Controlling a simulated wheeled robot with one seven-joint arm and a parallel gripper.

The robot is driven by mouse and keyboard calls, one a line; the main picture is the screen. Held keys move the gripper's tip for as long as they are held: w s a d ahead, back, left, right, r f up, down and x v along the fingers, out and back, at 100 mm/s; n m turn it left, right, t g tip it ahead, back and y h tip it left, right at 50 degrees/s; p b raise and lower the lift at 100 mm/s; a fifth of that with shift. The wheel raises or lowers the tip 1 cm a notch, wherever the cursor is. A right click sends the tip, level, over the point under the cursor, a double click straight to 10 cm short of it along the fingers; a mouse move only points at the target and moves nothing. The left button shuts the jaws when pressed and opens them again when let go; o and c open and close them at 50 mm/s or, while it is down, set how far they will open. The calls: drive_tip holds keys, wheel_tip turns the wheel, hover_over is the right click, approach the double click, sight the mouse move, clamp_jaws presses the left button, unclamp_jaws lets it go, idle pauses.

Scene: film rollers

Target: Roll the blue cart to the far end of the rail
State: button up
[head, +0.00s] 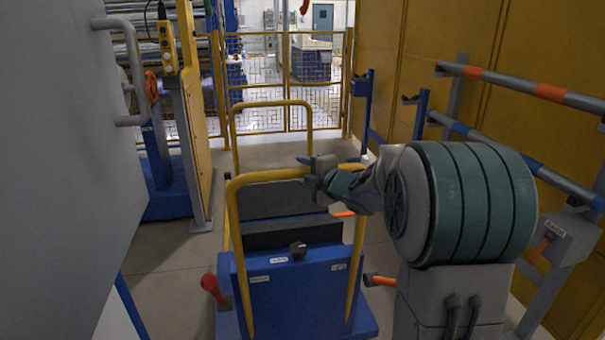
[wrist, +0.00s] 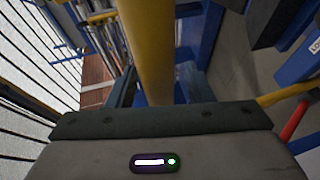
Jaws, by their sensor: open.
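The blue cart (head: 290,291) stands in the lower middle of the head view, with dark blocks (head: 283,235) on top and a yellow push handle (head: 233,215) at its near end. A second yellow hoop (head: 233,143) rises at its far end. My gripper (head: 308,174) is at the top bar of the near handle, right of its middle. In the wrist view the yellow bar (wrist: 147,45) runs between the open fingers (wrist: 155,90). I cannot tell whether the fingers touch it. The rail under the cart is hidden.
A yellow mesh fence (head: 285,85) closes off the far end. Rails with orange and blue rollers (head: 549,92) run along the right wall. A yellow machine panel (head: 195,130) and a grey cabinet (head: 60,170) stand at left. Bare floor (head: 185,250) shows left of the cart.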

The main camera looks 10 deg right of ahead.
drive_tip(key=shift+w+a+f, duration=0.15)
drive_tip(key=shift+w+a, duration=0.15)
drive_tip(key=shift+w, duration=0.35)
clamp_jaws()
